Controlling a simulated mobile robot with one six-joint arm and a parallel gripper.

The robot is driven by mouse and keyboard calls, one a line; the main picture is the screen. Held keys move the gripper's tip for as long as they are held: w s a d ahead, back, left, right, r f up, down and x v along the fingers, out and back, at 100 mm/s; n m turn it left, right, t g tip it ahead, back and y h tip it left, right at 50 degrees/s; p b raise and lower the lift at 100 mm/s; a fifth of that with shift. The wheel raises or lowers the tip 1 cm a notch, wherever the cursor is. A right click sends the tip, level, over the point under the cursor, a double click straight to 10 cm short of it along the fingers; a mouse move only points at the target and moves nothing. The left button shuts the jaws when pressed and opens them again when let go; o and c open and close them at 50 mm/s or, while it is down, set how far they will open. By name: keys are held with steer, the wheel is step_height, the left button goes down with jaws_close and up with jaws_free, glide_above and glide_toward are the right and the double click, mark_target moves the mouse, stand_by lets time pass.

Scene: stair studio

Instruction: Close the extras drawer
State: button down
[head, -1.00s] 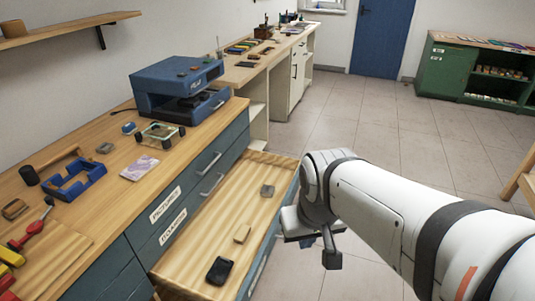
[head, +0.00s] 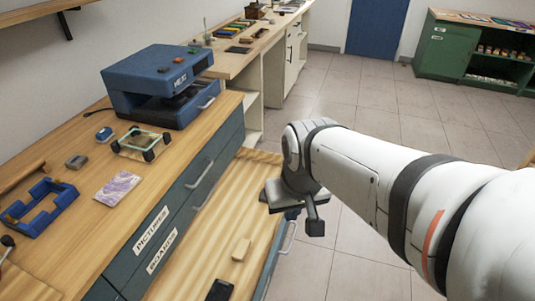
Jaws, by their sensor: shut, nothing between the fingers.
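A wooden drawer (head: 208,240) stands pulled far out below two shut blue drawers labelled PICTURES (head: 152,229) and BOARDS (head: 162,250). Its own label is not visible, so I cannot read whether it says extras. Its blue front with a metal handle (head: 289,236) is at its right side. A beige block (head: 241,250) and a black flat object (head: 219,290), cut by the bottom edge, lie inside. My gripper (head: 314,226) is shut and empty, at the far end of the drawer front in the picture. I cannot tell whether it touches the front.
The wooden worktop (head: 80,245) carries a blue machine (head: 160,85), a glass-topped device (head: 142,143), a patterned card (head: 118,188) and a blue frame (head: 40,207). Tiled floor (head: 350,100) lies open to the right. A green cabinet (head: 450,50) stands far right.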

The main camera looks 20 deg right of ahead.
steer(key=w+d+f+m+g+y+b, duration=0.1)
steer(key=w+d+f+m+y+b, duration=0.15)
steer(key=w+f+m+b, duration=0.45)
steer(key=w+d+f+m+y+b, duration=0.2)
steer(key=w+d+f+m+b, duration=0.3)
steer(key=f, duration=0.5)
steer(key=w+d+f+m+t+y+b, duration=0.1)
steer(key=w+d+f+m+t+b, duration=0.1)
steer(key=w+d+f+m+b, duration=0.55)
steer(key=w+d+f+m+t+y+b, duration=0.25)
steer(key=d+f+m, duration=0.4)
steer(key=f, duration=0.65)
steer(key=shift+n+g+h, duration=0.3)
steer(key=shift+n+g, duration=0.15)
steer(key=shift+n, duration=0.25)
steer(key=shift+w+a+r+b+x, duration=0.15)
steer(key=shift+w+r+b+x, duration=0.25)
steer(key=shift+x, duration=1.45)
steer(key=shift+w+a+r+b+x, duration=0.15)
steer(key=shift+b+x, duration=0.4)
steer(key=shift+x, duration=1.3)
steer(key=shift+w+a+r+b+x, duration=0.15)
steer(key=shift+w+r+b+x, duration=0.25)
steer(key=shift+x, duration=1.45)
steer(key=shift+s+f, duration=0.1)
